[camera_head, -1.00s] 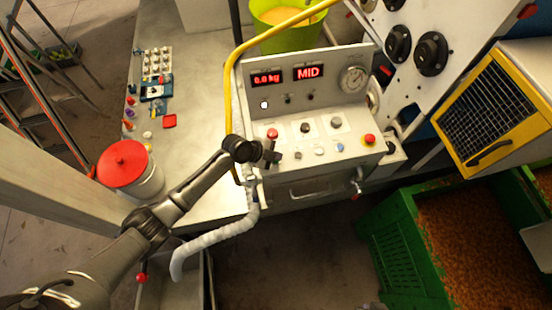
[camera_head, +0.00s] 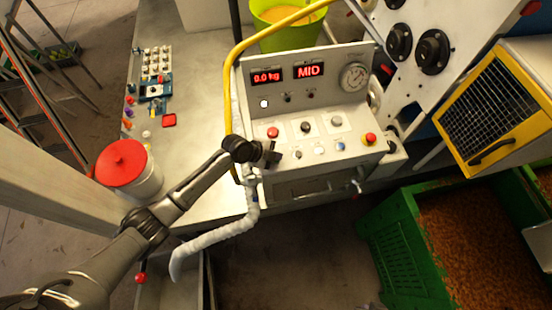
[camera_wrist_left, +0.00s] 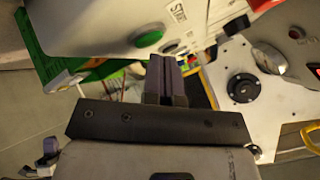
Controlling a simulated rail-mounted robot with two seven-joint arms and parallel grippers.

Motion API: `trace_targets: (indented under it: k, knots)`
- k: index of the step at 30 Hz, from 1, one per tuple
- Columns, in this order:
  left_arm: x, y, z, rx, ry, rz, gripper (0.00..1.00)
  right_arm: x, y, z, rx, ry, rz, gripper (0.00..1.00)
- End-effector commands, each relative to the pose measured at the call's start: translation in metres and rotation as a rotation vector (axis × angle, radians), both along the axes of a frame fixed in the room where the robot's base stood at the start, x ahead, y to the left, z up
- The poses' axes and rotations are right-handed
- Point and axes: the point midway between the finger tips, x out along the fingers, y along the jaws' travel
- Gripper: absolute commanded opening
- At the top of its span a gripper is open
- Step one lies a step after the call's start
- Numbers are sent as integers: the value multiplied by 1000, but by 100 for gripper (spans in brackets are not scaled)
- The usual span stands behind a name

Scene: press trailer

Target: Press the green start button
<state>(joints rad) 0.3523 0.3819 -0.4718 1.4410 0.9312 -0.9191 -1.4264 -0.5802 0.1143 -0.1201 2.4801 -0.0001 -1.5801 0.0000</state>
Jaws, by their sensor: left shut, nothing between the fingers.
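A green button (camera_wrist_left: 148,39) sits on a pale panel in the left wrist view, with a partly readable label beside it. My left gripper (camera_wrist_left: 166,78) is shut and empty, with its fingertips just below the button in that picture. A gap shows between them in the picture; I cannot tell the true distance. In the head view my left gripper (camera_head: 272,156) is at the left front of the control box (camera_head: 290,172). The green button cannot be made out there. My right gripper is not in view.
The box carries a red button (camera_head: 273,132), a black knob (camera_head: 306,127), a red emergency button (camera_head: 370,138) and displays reading 0.0 kg and MID. A yellow pipe (camera_head: 228,95) rises at its left. A red-lidded bucket (camera_head: 122,164) stands left; a green crate (camera_head: 398,245) is lower right.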

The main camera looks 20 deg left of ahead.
Motion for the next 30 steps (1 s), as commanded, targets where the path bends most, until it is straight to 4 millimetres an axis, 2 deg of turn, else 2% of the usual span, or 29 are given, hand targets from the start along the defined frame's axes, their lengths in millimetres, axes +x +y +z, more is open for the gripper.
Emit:
trace_targets:
  k: [30]
  knots:
    - [0,0,-7,0,0,0,0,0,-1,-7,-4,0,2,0]
